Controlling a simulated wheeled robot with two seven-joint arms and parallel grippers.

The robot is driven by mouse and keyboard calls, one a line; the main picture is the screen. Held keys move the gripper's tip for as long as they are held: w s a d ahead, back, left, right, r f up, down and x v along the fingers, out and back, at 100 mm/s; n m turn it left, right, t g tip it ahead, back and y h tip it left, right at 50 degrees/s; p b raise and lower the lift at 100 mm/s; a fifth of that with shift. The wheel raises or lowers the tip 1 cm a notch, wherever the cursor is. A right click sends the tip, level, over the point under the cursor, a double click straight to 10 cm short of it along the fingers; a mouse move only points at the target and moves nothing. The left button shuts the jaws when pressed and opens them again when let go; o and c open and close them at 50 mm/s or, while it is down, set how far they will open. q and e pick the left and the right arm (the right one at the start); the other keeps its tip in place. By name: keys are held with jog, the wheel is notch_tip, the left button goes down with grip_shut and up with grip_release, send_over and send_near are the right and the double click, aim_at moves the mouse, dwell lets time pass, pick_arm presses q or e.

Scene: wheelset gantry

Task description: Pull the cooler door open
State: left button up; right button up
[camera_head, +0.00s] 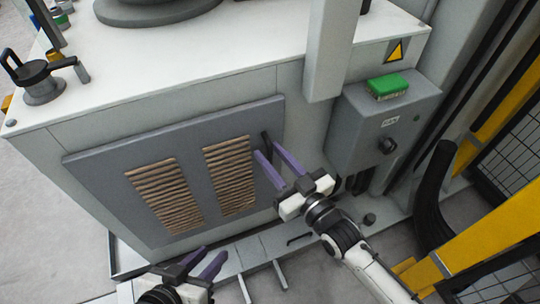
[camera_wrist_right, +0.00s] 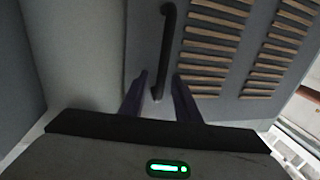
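The cooler door (camera_head: 190,170) is a dark grey panel with two brown slatted vents, lying against the front of the pale cabinet. Its black upright handle (camera_head: 266,144) is at the door's right edge in the head view. The handle (camera_wrist_right: 166,45) also shows in the right wrist view. My right gripper (camera_head: 269,159) is open at the handle. In the wrist view the lower end of the handle appears between its two fingertips (camera_wrist_right: 159,82); I cannot tell whether they touch it. My left gripper (camera_head: 216,252) is open and empty, low in front of the cabinet.
A grey control box (camera_head: 362,130) with a green item (camera_head: 388,86) on top and a dark knob stands right of the door. A grey post (camera_head: 328,50) rises above. Yellow guarding (camera_head: 485,245) and a black hose (camera_head: 434,200) are at the right.

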jog(key=shift+w+a, duration=0.3)
jog(key=shift+w, duration=0.1)
jog(key=shift+c, duration=0.4)
grip_shut()
